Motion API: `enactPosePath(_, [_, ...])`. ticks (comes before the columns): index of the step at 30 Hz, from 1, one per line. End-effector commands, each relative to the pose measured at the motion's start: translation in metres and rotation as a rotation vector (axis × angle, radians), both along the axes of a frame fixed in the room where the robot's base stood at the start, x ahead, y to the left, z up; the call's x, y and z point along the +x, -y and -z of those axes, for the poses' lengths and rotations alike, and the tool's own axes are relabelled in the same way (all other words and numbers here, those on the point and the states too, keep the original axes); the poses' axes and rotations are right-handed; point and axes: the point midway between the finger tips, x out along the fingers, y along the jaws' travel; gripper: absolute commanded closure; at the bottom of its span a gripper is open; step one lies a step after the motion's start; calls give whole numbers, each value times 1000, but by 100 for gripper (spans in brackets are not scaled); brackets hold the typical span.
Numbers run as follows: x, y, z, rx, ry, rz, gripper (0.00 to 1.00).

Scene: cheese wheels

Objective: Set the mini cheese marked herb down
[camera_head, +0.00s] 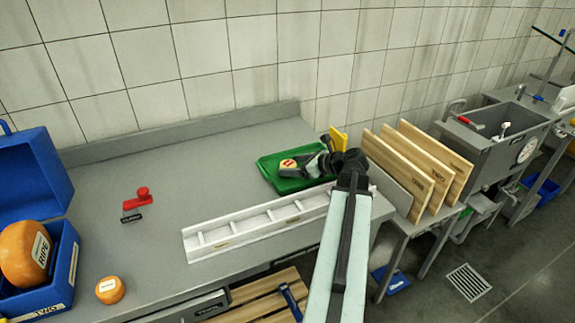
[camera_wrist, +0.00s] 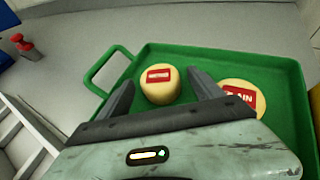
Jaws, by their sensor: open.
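A small pale yellow cheese (camera_wrist: 160,84) with a red label stands on the green tray (camera_wrist: 226,60). Its label is too small to read surely. My gripper (camera_wrist: 162,92) is open, one finger on either side of this cheese. A second small cheese (camera_wrist: 243,98) stands to the right, outside the right finger, its red label showing "AIN" and partly hidden by my gripper. In the head view my gripper (camera_head: 312,165) is low over the green tray (camera_head: 262,174), and one red-labelled cheese (camera_head: 288,165) shows beside it; I cannot tell which.
A white divided rack (camera_head: 212,239) lies in front of the tray. A red-knobbed item (camera_head: 141,193) and an orange mini cheese (camera_head: 110,290) are left on the counter (camera_head: 175,165). A blue crate (camera_head: 60,290) holds an orange wheel (camera_head: 24,254). Wooden boards (camera_head: 400,170) stand right.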

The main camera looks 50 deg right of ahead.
Motion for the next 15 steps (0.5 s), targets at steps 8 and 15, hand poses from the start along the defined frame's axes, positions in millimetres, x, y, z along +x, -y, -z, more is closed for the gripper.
enactPosePath(8, [-63,9,-37,2,1,4,24])
enactPosePath(15, [-89,14,-45,0,1,2,24])
